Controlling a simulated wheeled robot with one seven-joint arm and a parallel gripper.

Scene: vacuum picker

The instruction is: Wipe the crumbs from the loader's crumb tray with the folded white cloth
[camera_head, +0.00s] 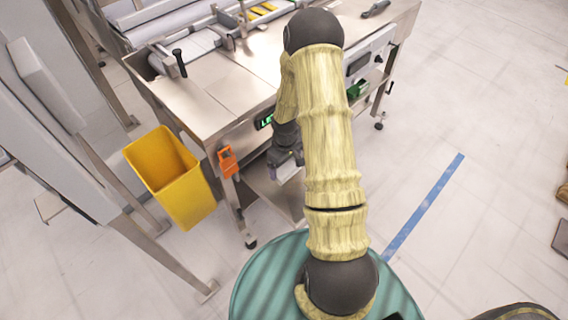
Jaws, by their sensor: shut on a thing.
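My arm reaches out over the front of the steel loader (205,100), and my gripper (287,161) is low at its front side, below the green-lit display (264,121). The gripper is partly hidden behind my arm. It is shut on a small whitish piece, which looks like the folded white cloth (289,174). Beneath it a flat grey metal surface (266,192), perhaps the crumb tray, shows under the loader's top. I cannot tell whether the cloth touches it. Crumbs are too small to make out.
A yellow bin (172,180) stands left of the loader. An orange device (228,162) hangs at the loader's front corner leg. Grey machine frames stand at the far left. A dark tool (376,9) lies on top. Open floor with a blue line (425,207) is at right.

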